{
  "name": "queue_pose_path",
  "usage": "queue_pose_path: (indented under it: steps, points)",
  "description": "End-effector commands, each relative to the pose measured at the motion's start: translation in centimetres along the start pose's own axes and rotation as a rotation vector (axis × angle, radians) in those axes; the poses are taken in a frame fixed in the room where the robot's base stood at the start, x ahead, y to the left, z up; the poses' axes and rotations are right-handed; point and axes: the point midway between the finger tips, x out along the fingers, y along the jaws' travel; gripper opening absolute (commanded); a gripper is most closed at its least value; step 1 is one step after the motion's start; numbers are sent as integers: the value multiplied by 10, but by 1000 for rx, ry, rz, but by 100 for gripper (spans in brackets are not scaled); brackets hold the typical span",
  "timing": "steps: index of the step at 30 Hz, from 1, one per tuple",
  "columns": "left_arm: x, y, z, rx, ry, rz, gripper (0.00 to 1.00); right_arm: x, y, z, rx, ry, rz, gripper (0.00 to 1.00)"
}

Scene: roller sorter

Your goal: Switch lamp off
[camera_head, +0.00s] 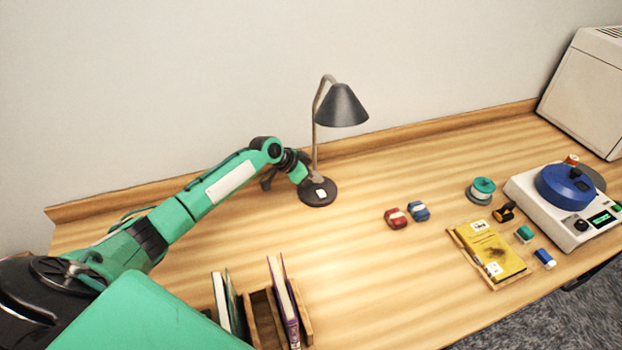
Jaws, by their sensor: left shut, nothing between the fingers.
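A desk lamp (342,107) with a grey cone shade and a thin curved stem stands upright near the back of the wooden desk. Its round dark base (309,199) carries a small white switch (320,193). The shade opening faces down and away, and I see no clear glow, so I cannot tell if the lamp is lit. My left gripper (301,174) is at the lamp's base, just behind and left of the switch, shut and empty. Whether it touches the base or stem is unclear. My right gripper is not in view.
Books stand in a wooden holder (262,318) at the front. Farther right are a yellow book (490,252), spools and a white device (545,205). The desk between lamp and books is clear.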

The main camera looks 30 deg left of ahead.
Motion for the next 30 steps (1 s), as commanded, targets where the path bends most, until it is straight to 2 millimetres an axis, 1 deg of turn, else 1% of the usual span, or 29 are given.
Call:
queue_pose_path:
  steps: [1, 5, 9, 12, 15, 18, 27, 30]
  points:
    - [-11, -3, 4, 3, 0, -3, 0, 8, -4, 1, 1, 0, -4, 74]
    - [-41, -5, 3, 5, 2, -4, 0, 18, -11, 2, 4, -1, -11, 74]
    - [-68, -6, 2, 4, 3, -3, 0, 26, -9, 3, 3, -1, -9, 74]
    - [-84, -8, 1, 2, 4, -2, 0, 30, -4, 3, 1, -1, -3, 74]
    - [-93, -8, 0, 3, 4, -1, 0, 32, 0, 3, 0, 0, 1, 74]
    - [-99, -8, -1, 2, 5, 0, 0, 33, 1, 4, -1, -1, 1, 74]
    - [-100, -8, -2, 2, 5, 0, 0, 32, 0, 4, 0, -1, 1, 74]
    - [-100, -8, -1, 2, 5, 1, 0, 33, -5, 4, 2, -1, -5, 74]
